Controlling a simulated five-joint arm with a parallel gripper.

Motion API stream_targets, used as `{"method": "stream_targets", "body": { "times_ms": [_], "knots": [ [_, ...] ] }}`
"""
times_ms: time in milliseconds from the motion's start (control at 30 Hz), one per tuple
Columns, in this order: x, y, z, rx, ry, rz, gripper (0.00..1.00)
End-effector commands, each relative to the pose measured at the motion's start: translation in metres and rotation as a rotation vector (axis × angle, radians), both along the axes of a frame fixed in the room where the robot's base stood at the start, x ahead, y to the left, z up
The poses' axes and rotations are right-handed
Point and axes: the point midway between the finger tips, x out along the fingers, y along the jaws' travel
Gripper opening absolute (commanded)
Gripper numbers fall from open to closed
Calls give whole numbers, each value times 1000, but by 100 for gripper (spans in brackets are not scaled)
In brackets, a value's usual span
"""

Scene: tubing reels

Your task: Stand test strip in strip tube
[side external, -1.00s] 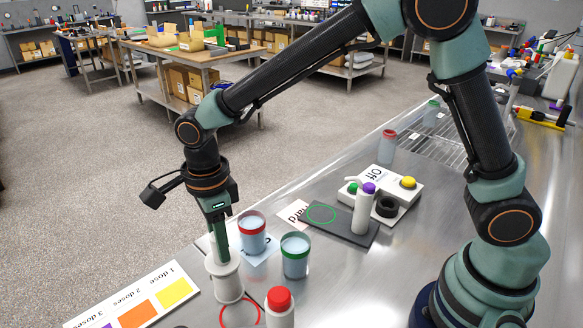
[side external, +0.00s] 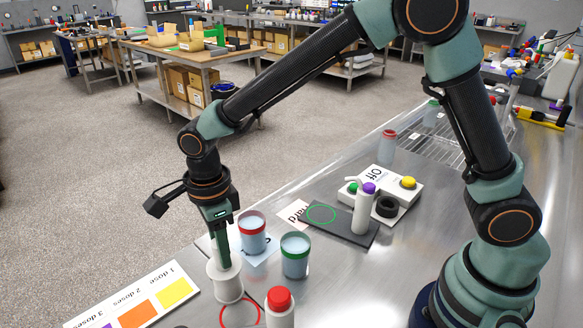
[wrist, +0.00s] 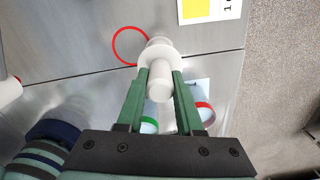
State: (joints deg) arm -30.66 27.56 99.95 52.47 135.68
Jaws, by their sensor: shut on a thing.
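My gripper (side external: 223,262) points down and is shut on a white reel (side external: 227,287), a spool with a wide flange at top and bottom. In the wrist view, the fingers lie on either side of the reel's pale central post (wrist: 160,88), with the flange (wrist: 156,60) beyond it. The reel is upright at the bench's front left, beside a red ring mark (side external: 240,314). I cannot tell whether its base touches the bench. I can make out no test strip or strip tube.
A red-capped bottle (side external: 279,310) and red-rimmed (side external: 252,240) and green-rimmed (side external: 295,262) cups stand close right of the reel. A colour dose card (side external: 140,305) lies left. Further back are a dark plate (side external: 345,228) with a purple-topped bottle and a button box (side external: 400,182).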

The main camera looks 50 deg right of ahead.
Motion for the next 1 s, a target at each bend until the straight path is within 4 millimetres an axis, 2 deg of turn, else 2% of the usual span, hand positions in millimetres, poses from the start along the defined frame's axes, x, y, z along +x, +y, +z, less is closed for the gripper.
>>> {"method": "stream_targets", "body": {
  "times_ms": [267, 300, 367, 767, 867, 1000],
  "knots": [
    [0, 0, -1, 0, 0, 0, 0],
    [0, 0, -1, 0, 0, 0, 51],
    [0, 0, -1, 0, 0, 0, 70],
    [0, 0, 4, 1, -1, 0, 70],
    [1, 1, 17, 2, -4, 0, 70],
    [1, 1, 44, 3, -5, 0, 70]
  ]
}}
